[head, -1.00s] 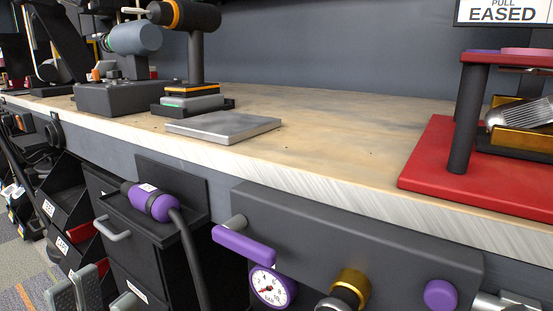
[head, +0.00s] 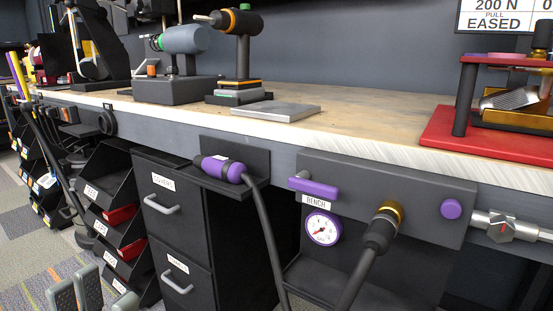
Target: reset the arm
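The top of my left gripper (head: 75,292) shows at the bottom left of the head view as grey, ridged finger parts. The rest of it is cut off by the lower edge. No object shows in it, and I cannot tell how far apart its fingers are. It is in front of the floor and the black bins, apart from the bench. My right gripper is not in view.
The wooden bench (head: 370,128) carries a black-and-orange tool (head: 238,45), a flat metal plate (head: 277,110) and a red stand (head: 440,136). Below are a purple-handled tool (head: 222,168), black drawers (head: 165,180), a gauge (head: 322,227) and a hose fitting (head: 385,222).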

